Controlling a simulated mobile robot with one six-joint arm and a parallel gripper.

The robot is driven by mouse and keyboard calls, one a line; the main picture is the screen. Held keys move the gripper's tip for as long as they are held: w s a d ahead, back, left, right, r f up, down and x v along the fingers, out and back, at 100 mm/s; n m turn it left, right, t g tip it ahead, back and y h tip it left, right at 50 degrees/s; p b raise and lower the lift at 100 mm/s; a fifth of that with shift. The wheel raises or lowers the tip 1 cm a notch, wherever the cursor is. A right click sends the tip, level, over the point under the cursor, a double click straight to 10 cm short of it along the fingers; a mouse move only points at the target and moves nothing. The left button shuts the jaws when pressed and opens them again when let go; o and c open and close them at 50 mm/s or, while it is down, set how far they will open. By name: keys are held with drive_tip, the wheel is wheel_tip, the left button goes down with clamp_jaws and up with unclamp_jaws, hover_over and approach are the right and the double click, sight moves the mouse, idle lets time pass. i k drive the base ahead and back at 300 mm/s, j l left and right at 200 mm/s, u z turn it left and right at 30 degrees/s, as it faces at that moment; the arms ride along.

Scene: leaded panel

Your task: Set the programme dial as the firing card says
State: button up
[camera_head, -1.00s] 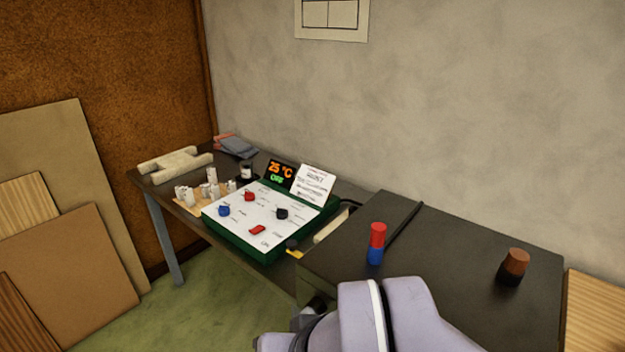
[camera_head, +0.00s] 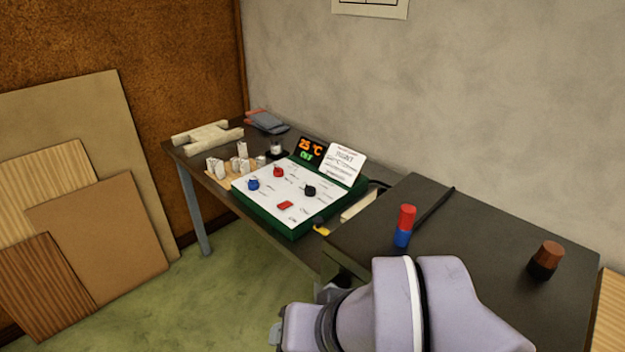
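The control panel (camera_head: 270,205) is a white face in a green case on the dark table. It carries a blue knob (camera_head: 253,184), a red knob (camera_head: 278,172), a black knob (camera_head: 310,191) and a red rocker-like switch (camera_head: 285,205). Which knob is the programme dial cannot be read at this size. The display (camera_head: 311,149) shows 25 °C in orange with green text below. The white firing card (camera_head: 342,160) leans beside the display; its print is too small to read. My arm is at the bottom, short of the panel; my gripper's fingers cannot be made out.
A red and blue cylinder (camera_head: 404,226) and a brown and black one (camera_head: 545,261) stand on the nearer dark surface (camera_head: 470,240). Small pale pieces (camera_head: 240,163) stand left of the panel. Boards (camera_head: 100,220) lean at left. The green floor (camera_head: 200,295) is clear.

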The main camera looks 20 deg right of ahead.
sight(253, 185)
drive_tip(key=i+j, duration=0.25)
drive_tip(key=i, duration=0.25)
drive_tip(key=i+j, duration=0.25)
drive_tip(key=i, duration=0.2)
drive_tip(key=i+j, duration=0.3)
drive_tip(key=i, duration=0.2)
drive_tip(key=i+j, duration=0.25)
drive_tip(key=i, duration=0.25)
